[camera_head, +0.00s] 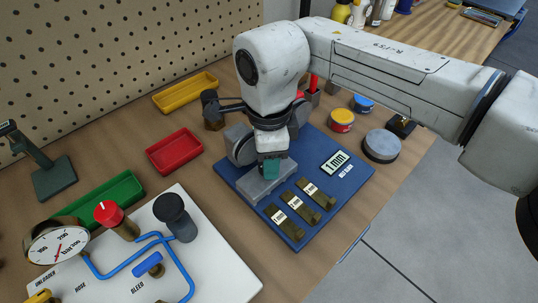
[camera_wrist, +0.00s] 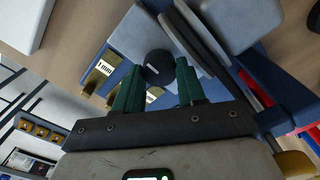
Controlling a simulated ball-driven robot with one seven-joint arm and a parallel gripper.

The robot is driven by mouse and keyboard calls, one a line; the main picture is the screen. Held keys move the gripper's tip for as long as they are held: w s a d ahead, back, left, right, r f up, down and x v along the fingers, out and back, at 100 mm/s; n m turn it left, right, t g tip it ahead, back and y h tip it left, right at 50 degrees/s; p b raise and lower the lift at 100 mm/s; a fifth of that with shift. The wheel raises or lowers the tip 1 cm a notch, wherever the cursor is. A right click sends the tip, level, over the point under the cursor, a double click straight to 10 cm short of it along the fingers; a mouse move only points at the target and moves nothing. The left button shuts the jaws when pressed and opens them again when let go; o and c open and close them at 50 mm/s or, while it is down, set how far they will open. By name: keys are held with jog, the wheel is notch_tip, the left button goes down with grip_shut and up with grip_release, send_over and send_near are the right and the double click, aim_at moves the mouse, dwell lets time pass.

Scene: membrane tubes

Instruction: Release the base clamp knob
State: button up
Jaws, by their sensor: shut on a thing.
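The round dark knob (camera_wrist: 157,64) with a pale mark on its face sits between the two green fingertips of my gripper (camera_wrist: 158,78) in the wrist view. My gripper is shut on this knob. In the head view my gripper (camera_head: 270,168) points down at the grey fixture block (camera_head: 262,184) on the blue base plate (camera_head: 318,222). The knob is hidden there behind the fingers and wrist. A large grey disc (camera_head: 240,146) stands beside the gripper.
A white panel (camera_head: 215,262) with a gauge and blue tubing is at front left. Red (camera_head: 174,151) and yellow (camera_head: 185,92) trays lie behind.

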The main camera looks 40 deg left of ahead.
jog(key=shift+r+n, duration=0.1)
jog(key=shift+n, duration=0.2)
jog(key=o, duration=1.1)
jog(key=shift+c, duration=0.2)
